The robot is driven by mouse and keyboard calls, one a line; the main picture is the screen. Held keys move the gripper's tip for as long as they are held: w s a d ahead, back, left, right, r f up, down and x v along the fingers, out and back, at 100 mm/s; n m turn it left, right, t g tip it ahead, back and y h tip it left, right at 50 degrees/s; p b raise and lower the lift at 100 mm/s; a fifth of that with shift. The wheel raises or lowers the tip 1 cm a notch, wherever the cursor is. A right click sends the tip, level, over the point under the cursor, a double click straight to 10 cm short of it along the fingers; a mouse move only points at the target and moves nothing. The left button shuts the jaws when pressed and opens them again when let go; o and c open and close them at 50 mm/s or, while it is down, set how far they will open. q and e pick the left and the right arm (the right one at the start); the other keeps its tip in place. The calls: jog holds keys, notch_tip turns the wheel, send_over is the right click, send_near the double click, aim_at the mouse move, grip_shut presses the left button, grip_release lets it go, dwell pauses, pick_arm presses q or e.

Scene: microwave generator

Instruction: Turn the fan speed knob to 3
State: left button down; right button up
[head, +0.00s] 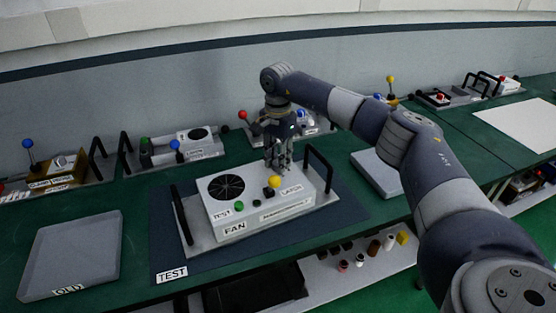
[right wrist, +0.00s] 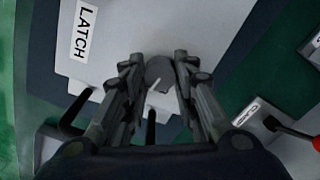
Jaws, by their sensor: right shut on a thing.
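The fan unit (head: 215,207) is a white box on a grey base plate with a black round grille, lying on the dark TEST mat (head: 346,212). A green button (head: 239,206) and a yellow-topped latch (head: 274,182) are on it. My right gripper (head: 278,165) points down at the unit's back right. In the right wrist view my right gripper (right wrist: 159,66) is shut on a round grey knob (right wrist: 158,76) with a light pointer line, one finger on each side. The fingers hide the knob in the head view. No speed numbers are readable. My left gripper is out of view.
Black handles (head: 182,214) and (head: 320,170) rise at both ends of the unit. An empty OLD tray (head: 72,255) is at the left, and another grey tray (head: 378,172) is at the right. Other devices with coloured levers line the wall behind.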

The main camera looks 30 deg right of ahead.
jog(key=n, duration=0.4)
jog(key=shift+w+r+n, duration=0.1)
jog(key=shift+n, duration=2)
jog(key=o, duration=1.1)
